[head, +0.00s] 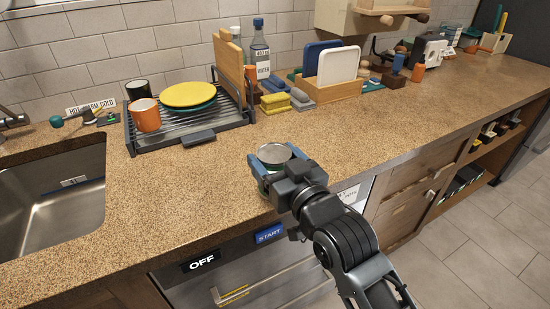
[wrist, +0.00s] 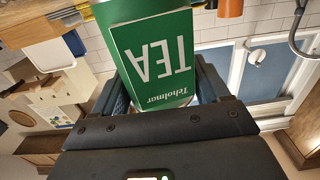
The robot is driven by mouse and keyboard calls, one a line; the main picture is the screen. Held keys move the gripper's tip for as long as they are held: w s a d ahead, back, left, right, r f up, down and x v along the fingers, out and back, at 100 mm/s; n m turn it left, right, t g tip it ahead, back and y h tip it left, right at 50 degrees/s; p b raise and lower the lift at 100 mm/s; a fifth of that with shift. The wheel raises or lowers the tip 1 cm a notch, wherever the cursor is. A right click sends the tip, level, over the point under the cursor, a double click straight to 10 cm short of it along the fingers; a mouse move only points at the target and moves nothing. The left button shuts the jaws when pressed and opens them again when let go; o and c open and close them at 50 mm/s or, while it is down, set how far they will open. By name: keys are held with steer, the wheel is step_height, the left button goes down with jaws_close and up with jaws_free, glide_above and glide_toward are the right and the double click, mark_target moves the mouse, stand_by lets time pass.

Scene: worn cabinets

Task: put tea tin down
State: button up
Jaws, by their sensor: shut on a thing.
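The tea tin (head: 274,155) is in my gripper (head: 273,168), at the front edge of the counter (head: 200,200). In the head view its round silvery top shows between the blue fingers, and my gripper hides much of its body. In the wrist view the tin (wrist: 155,55) is green with a "TEA" label and fills the space between the fingers. My gripper is shut on it. I cannot tell whether the tin's base touches the counter.
Behind are a dish rack (head: 190,125) with plates and mugs, yellow sponges (head: 275,103) and a board holder (head: 330,92). A sink (head: 55,195) lies at left. The counter around the tin is clear. A dishwasher front (head: 240,275) is below.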

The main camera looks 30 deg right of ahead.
steer(key=shift+f, duration=0.15)
steer(key=o, duration=1.2)
steer(key=shift+c, duration=0.2)
steer(key=shift+r, duration=0.3)
steer(key=s+b, duration=0.1)
steer(key=s, duration=1.1)
steer(key=shift+b, duration=0.35)
steer(key=shift+s+f, duration=0.1)
steer(key=shift+f, duration=0.1)
